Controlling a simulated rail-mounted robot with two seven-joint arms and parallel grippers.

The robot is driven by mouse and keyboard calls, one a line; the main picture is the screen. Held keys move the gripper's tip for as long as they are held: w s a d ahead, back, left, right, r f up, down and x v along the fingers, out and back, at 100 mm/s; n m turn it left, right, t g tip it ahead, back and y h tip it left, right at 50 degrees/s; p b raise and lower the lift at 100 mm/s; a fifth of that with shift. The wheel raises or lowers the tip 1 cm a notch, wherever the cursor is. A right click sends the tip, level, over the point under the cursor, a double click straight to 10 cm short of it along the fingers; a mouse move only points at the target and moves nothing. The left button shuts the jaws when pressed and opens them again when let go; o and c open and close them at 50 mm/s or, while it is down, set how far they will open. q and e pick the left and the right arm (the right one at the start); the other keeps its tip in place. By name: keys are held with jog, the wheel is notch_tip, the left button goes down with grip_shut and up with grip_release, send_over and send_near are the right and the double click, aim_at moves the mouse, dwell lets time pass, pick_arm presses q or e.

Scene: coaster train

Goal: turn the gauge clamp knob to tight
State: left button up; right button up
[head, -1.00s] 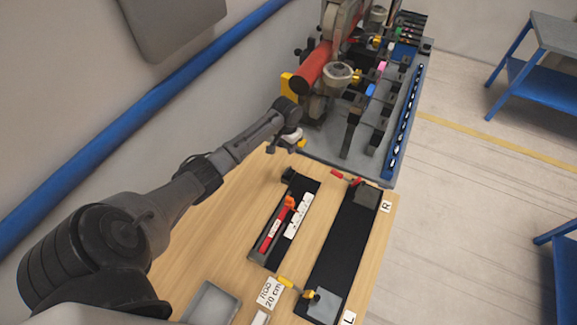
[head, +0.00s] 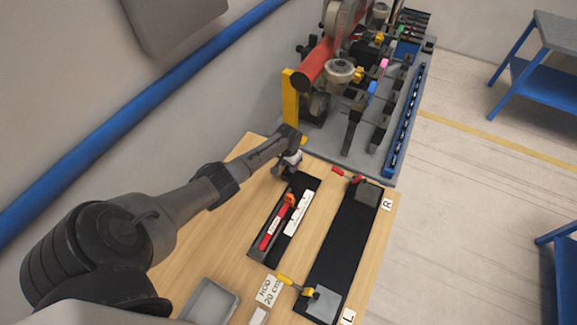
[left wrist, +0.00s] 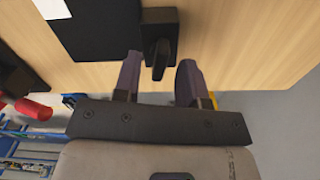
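The gauge is a dark board (head: 258,250) on the wooden table, carrying a red piece (head: 270,232) and a white strip (head: 299,213). Its clamp knob (left wrist: 157,58) is a black lever-like piece on a black block (left wrist: 160,20), seen in the left wrist view. My left gripper (head: 288,167) is at the far end of the gauge and largely hides the knob in the head view. In the left wrist view its two fingers (left wrist: 158,74) stand apart on either side of the knob, with gaps visible. My right gripper is not in view.
A long black mat (head: 334,235) with a red-handled clamp (head: 347,176) and a yellow-handled clamp (head: 296,286) lies right of the gauge. A grey tray (head: 209,301) is at the front. A machine bench (head: 401,150) stands beyond the table.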

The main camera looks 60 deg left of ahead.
pick_arm(q)
jog(key=shift+f, duration=0.35)
grip_shut()
